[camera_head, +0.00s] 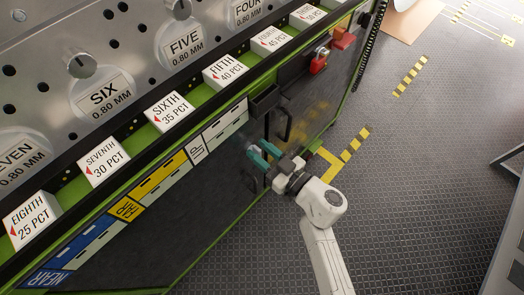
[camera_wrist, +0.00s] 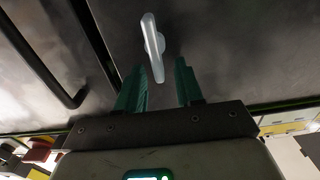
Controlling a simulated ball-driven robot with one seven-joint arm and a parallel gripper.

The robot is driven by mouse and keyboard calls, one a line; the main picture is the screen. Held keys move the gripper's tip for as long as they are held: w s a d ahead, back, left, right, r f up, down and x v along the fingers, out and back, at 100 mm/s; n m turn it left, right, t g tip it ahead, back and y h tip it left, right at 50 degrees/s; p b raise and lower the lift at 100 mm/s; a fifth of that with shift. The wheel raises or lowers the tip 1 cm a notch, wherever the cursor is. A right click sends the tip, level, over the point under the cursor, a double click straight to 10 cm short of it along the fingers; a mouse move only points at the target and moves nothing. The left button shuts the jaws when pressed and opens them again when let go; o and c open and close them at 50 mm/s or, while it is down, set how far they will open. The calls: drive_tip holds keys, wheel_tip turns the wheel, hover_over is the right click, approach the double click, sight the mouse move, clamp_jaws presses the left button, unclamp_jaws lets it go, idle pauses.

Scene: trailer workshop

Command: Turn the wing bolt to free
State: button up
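The wing bolt (camera_wrist: 152,45) is a pale silver, elongated handle on a dark panel (camera_wrist: 215,35) in the wrist view. It stands nearly upright in the picture, tilted slightly. My gripper (camera_wrist: 161,68) has two teal fingers, spread apart with nothing held between them. The bolt's lower end shows in the gap, closer to the left finger; I cannot tell whether they touch. In the head view my gripper (camera_head: 261,153) is at the dark front panel, and a small pale piece of the bolt (camera_head: 253,149) shows by the fingertips.
A dark bar handle (camera_wrist: 50,60) is left of the bolt in the wrist view. In the head view, white number cards (camera_head: 170,109) line a green-edged ledge above, and red blocks (camera_head: 319,60) sit farther along the panel.

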drive_tip(key=shift+c, duration=0.2)
clamp_jaws()
drive_tip(key=shift+n, duration=0.3)
drive_tip(key=shift+s+a+n+p, duration=0.25)
drive_tip(key=shift+n+p, duration=0.1)
drive_tip(key=shift+n, duration=0.65)
drive_tip(key=n, duration=0.3)
drive_tip(key=shift+s+a+f+n, duration=0.15)
drive_tip(key=shift+s+a+n, duration=0.1)
drive_tip(key=shift+s+n, duration=0.05)
drive_tip(key=n, duration=0.1)
drive_tip(key=n+b, duration=0.1)
drive_tip(key=n, duration=0.1)
drive_tip(key=f+n, duration=0.1)
drive_tip(key=n, duration=0.1)
drive_tip(key=shift+s+a+b, duration=0.3)
drive_tip(key=shift+s, duration=0.1)
drive_tip(key=n+b, duration=0.1)
drive_tip(key=n, duration=0.2)
drive_tip(key=f+n+b, duration=0.1)
drive_tip(key=n, duration=0.2)
drive_tip(key=shift+s+a+f+n+b, duration=0.15)
drive_tip(key=shift+n+b, duration=0.15)
drive_tip(key=shift+b, duration=0.1)
